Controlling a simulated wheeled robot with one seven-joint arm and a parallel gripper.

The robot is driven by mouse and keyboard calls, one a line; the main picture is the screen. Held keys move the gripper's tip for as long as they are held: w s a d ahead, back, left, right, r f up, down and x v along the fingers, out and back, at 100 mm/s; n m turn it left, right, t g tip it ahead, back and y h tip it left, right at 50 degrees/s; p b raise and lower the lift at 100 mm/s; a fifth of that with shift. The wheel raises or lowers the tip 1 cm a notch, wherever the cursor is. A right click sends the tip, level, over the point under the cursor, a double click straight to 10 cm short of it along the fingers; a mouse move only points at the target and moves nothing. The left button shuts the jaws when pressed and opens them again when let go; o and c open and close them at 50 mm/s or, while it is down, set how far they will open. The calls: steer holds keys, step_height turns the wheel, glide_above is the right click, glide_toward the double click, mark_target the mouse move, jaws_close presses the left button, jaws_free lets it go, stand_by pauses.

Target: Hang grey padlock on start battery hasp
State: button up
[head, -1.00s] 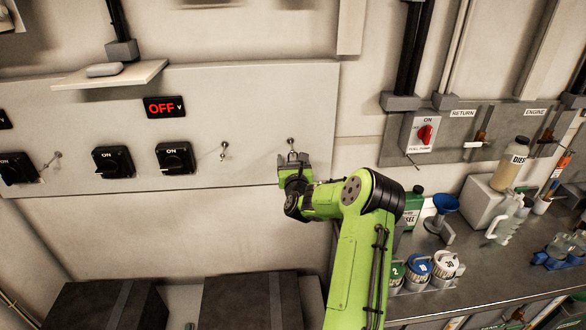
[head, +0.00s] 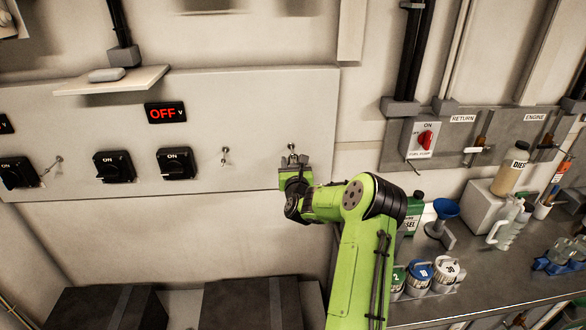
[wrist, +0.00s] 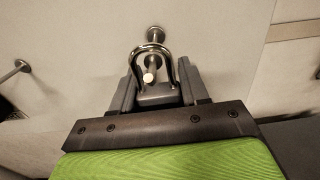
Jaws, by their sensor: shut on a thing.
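The grey padlock (wrist: 158,96) is between the two fingers of my gripper (wrist: 157,88), its body low in the jaws and its shiny shackle (wrist: 143,54) pointing up. A metal peg (wrist: 149,75) comes out of the wall panel. In the wrist view its tip shows inside the shackle loop, and the shackle appears to pass around it. In the head view my gripper (head: 294,168) is just below this rightmost peg (head: 291,148); the padlock is small there. No label names this peg as the start battery hasp.
Another peg (head: 225,156) stands to the left, then black rotary switches (head: 176,163) marked ON below a red OFF display (head: 165,113). A red-knobbed fuel pump switch (head: 425,138) is to the right. Bottles and a blue funnel (head: 446,208) crowd the right bench.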

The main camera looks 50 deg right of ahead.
steer(key=b+v, duration=0.3)
steer(key=v, duration=1.5)
steer(key=shift+r+b, duration=0.35)
